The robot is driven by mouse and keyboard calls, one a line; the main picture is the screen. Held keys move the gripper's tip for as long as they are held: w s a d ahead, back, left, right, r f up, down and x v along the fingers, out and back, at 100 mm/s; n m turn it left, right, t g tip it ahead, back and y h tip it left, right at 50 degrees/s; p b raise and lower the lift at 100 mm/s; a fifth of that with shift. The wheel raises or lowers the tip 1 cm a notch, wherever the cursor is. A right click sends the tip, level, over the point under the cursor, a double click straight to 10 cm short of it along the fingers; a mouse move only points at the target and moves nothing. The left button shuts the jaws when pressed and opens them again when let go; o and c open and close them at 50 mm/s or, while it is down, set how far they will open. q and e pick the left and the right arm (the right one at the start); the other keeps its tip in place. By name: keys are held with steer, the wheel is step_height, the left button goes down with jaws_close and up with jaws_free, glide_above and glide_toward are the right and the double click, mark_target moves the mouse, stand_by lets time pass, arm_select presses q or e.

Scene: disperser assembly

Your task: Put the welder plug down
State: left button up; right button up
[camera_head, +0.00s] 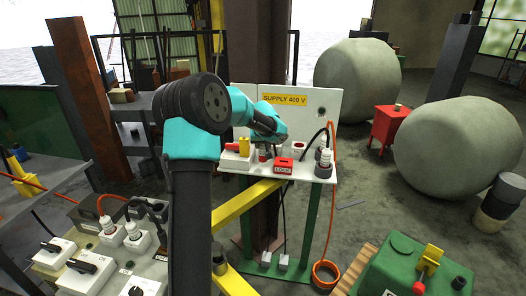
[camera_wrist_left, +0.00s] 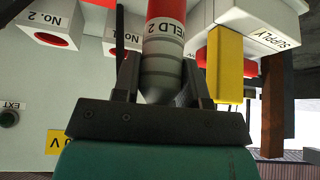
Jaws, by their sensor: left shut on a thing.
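The welder plug (camera_wrist_left: 163,62) has a grey tapered body, a white band whose readable text is "ELD 2", and a red end. My left gripper (camera_wrist_left: 150,88) is shut around its grey body in the left wrist view. In the head view my left gripper (camera_head: 264,146) is over the left part of the white shelf below the "SUPPLY 400 V" panel (camera_head: 300,104). The plug's red and white part (camera_head: 263,154) shows just under it. I cannot tell whether the plug touches a socket or the shelf. My right gripper is not in view.
A yellow lever (camera_head: 244,146) stands close beside the gripper. A red "LOCK" box (camera_head: 283,168), a red-ringed socket (camera_head: 298,147) and cabled grey-white plugs (camera_head: 323,158) are to the right. Sockets "No. 1" and "No. 2" (camera_wrist_left: 52,30) show in the wrist view.

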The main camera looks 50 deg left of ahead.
mark_target(263, 149)
arm_select(q)
steer(key=shift+w+a, duration=0.2)
steer(key=shift+a, duration=0.05)
steer(key=shift+f, duration=1.8)
steer(key=shift+f, duration=0.1)
steer(key=o, duration=1)
steer(key=shift+o, duration=0.2)
steer(key=shift+s+d+r, duration=0.1)
steer(key=shift+r, duration=0.3)
steer(key=v, duration=1.1)
